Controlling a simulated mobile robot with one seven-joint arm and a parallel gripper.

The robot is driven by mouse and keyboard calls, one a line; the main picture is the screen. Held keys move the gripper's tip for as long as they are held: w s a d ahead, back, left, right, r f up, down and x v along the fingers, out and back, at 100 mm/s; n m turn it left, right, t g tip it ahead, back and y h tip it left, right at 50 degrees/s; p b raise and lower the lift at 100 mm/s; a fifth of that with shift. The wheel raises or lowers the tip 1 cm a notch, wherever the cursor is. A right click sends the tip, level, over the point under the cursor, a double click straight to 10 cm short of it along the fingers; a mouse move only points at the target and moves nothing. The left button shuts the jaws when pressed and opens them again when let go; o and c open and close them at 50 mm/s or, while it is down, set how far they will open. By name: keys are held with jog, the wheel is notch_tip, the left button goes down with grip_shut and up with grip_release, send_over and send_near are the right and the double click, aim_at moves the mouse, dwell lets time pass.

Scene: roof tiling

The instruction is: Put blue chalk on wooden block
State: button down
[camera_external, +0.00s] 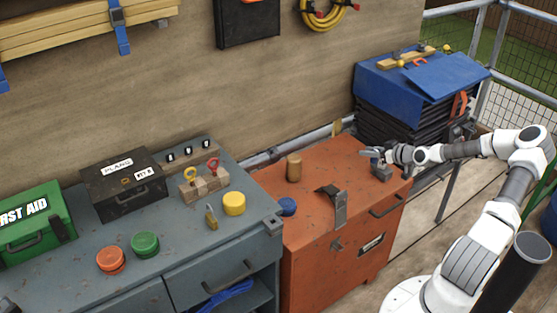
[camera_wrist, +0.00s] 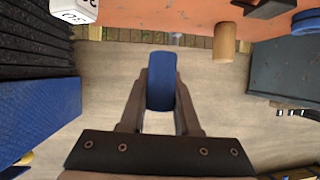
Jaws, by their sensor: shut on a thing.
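My gripper (camera_wrist: 161,95) is shut on a blue, rounded piece that looks like the blue chalk (camera_wrist: 161,72); it stands up between the fingers in the wrist view. In the external view my gripper (camera_external: 378,154) is above the right back part of the orange cabinet, and the chalk is too small to make out. A wooden cylinder, the likely wooden block (camera_external: 293,167), stands upright at the back left of the cabinet top. It also shows in the wrist view (camera_wrist: 224,42), up and right of the held chalk and apart from it. Its top looks bare.
The orange cabinet (camera_external: 262,180) also bears a blue round object (camera_external: 287,206) and a metal bracket (camera_external: 338,208). A dark item (camera_external: 381,172) is below my gripper. Blue-topped black crates (camera_external: 375,85) stand behind. The grey workbench (camera_external: 185,240) at left is cluttered.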

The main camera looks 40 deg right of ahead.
jog(key=w+a+r+n+g+y+b, duration=0.1)
jog(key=w+a+r+n+g+y, duration=0.2)
jog(key=w+a+r+n+y, duration=0.55)
jog(key=m+h+b, duration=0.2)
jog(key=h+b, duration=0.1)
send_over(294, 161)
jog(key=w, duration=0.4)
jog(key=f, duration=0.6)
jog(key=shift+s+a+f, duration=0.1)
jog(key=shift+a+f, duration=0.1)
jog(key=shift+f, duration=0.2)
jog(key=shift+f+b, duration=0.85)
jog(key=shift+f, duration=1.05)
jog(key=shift+f, duration=0.2)
jog(key=c, duration=0.6)
grip_release()
jog(key=shift+r, duration=0.1)
